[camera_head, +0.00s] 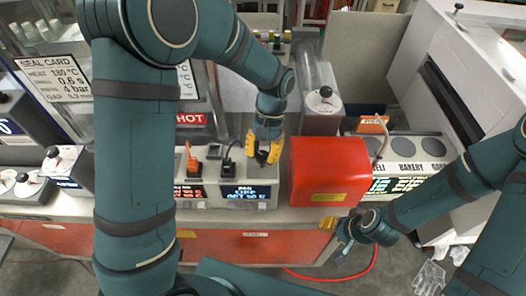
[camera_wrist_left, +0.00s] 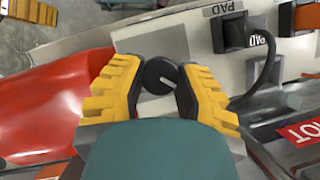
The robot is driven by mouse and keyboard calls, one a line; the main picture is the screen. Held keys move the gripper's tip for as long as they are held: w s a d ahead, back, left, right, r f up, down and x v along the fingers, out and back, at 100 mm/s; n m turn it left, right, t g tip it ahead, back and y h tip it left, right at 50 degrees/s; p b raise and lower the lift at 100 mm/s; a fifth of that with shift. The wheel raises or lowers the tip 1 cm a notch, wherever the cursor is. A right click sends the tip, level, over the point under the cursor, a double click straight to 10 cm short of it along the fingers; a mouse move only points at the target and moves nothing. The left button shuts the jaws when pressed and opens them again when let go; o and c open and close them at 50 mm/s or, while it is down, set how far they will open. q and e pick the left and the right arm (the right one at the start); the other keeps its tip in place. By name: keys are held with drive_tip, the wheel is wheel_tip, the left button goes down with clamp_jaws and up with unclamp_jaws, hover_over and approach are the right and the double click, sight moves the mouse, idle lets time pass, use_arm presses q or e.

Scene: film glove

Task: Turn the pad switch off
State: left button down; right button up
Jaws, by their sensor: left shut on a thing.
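The pad unit (camera_head: 245,203) is a light box with a lit display on its front, standing at the bench's front. Its round black switch knob (camera_wrist_left: 160,72) has a white pointer line, slanted in the left wrist view. My left gripper (camera_head: 262,153) reaches down from above onto the top of this unit. In the left wrist view its yellow fingers (camera_wrist_left: 158,88) are shut on the knob, one on each side. In the head view the gripper hides the knob. My right gripper (camera_head: 334,226) is by the bench's front edge, and its finger opening is unclear.
A red cover (camera_head: 328,170) stands just right of the left gripper. A black plug with a cable (camera_head: 227,165) and an orange plug (camera_head: 191,160) sit to the left. A red HOT sign (camera_head: 191,118) is behind. Labelled round plates (camera_head: 420,148) are at right.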

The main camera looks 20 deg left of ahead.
use_arm(q)
drive_tip(key=shift+s+f, duration=0.1)
drive_tip(key=shift+s, duration=0.05)
drive_tip(key=c, duration=0.6)
unclamp_jaws()
drive_tip(key=v, duration=1.2)
